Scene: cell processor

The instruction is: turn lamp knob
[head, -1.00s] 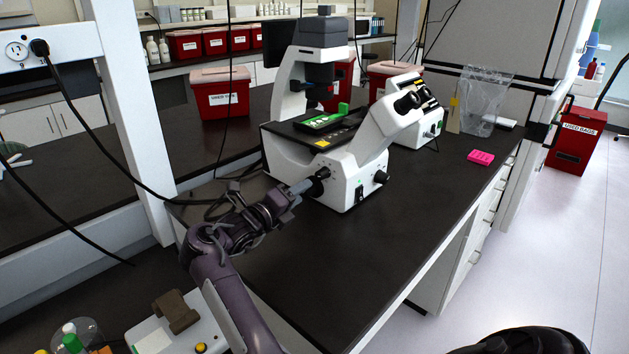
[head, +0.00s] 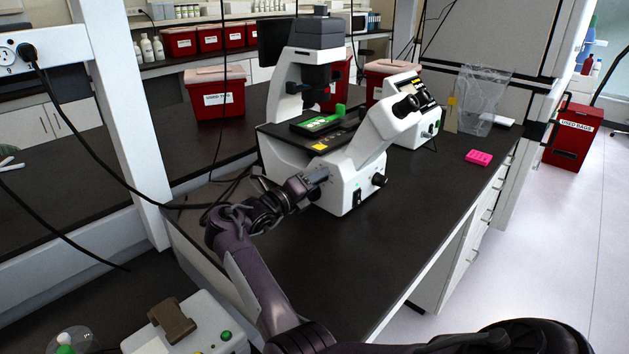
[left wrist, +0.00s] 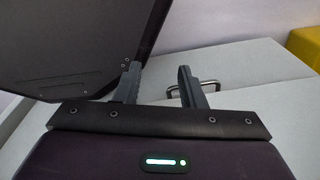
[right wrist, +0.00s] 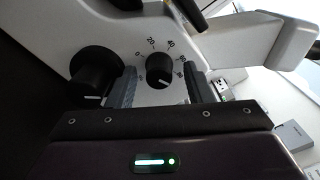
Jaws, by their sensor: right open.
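The lamp knob (right wrist: 159,70) is small, round and black, with a printed number scale around it, on the white microscope body (right wrist: 45,30). In the right wrist view it lies between the spread fingers of my right gripper (right wrist: 160,87), with gaps on both sides. In the head view my right gripper (head: 320,177) is at the left side of the microscope (head: 345,187) and hides the knob. My left gripper (left wrist: 159,85) is open and empty in the left wrist view, away from the microscope.
A larger black knob (right wrist: 96,76) sits just left of my right gripper's left finger. Black cables (head: 215,205) lie on the bench behind my right arm. The dark bench top (head: 400,235) is clear in front of the microscope. A pink rack (head: 479,157) stands farther right.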

